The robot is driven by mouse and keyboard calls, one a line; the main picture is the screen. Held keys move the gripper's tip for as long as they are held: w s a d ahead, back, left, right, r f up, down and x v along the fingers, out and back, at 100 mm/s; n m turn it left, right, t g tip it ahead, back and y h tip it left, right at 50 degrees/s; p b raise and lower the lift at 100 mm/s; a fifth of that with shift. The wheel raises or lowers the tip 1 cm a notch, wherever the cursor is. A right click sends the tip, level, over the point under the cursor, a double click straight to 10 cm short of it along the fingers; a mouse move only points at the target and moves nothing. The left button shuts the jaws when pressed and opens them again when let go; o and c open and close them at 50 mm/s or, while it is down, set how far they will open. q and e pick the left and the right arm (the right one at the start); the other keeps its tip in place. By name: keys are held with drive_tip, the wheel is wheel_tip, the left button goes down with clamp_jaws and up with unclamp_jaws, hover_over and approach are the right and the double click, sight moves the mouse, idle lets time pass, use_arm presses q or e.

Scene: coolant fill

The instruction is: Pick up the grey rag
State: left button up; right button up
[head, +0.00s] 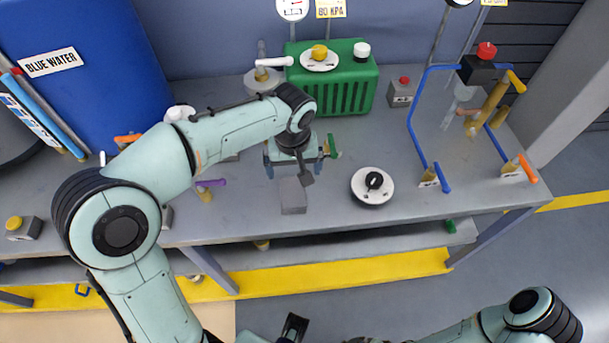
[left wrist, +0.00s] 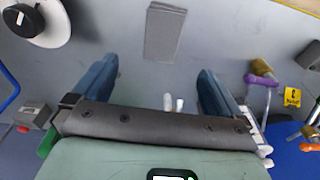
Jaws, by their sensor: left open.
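The grey rag (head: 293,196) lies flat on the grey bench near its front edge, as a small folded rectangle. It also shows at the top middle of the left wrist view (left wrist: 164,32). My left gripper (head: 294,168) is over the bench just behind the rag. In the left wrist view its two blue fingers (left wrist: 158,70) are wide apart with nothing between them, and the rag is beyond their tips, apart from them.
A white round dial with a black knob (head: 373,186) sits right of the rag. A green box (head: 345,80) stands behind. A purple-handled valve (head: 211,184) is to the left. A blue pipe frame (head: 412,118) stands at right, a blue tank (head: 90,90) at left. Bench around the rag is clear.

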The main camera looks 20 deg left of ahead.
use_arm(q)
hover_over(293, 192)
drive_tip(key=s, duration=0.2)
drive_tip(key=f, duration=0.4)
drive_tip(key=d+f, duration=0.1)
drive_tip(key=f, duration=0.2)
drive_tip(key=shift+w+f+b, duration=0.1)
drive_tip(key=shift+w+b, duration=0.15)
drive_tip(key=shift+b, duration=0.15)
drive_tip(key=shift+w+a+f, duration=0.15)
drive_tip(key=shift+w+f, duration=0.05)
drive_tip(key=shift+f, duration=0.75)
drive_tip(key=shift+w+a+f, duration=0.15)
drive_tip(key=shift+w+f, duration=0.05)
drive_tip(key=shift+f, duration=0.75)
drive_tip(key=shift+w+a+f, duration=0.15)
drive_tip(key=shift+w+f, duration=0.05)
drive_tip(key=shift+f, duration=0.75)
drive_tip(key=c, duration=1.2)
drive_tip(key=shift+r, duration=0.1)
use_arm(e)
drive_tip(key=shift+s+f, duration=0.45)
use_arm(q)
drive_tip(key=shift+r, duration=0.1)
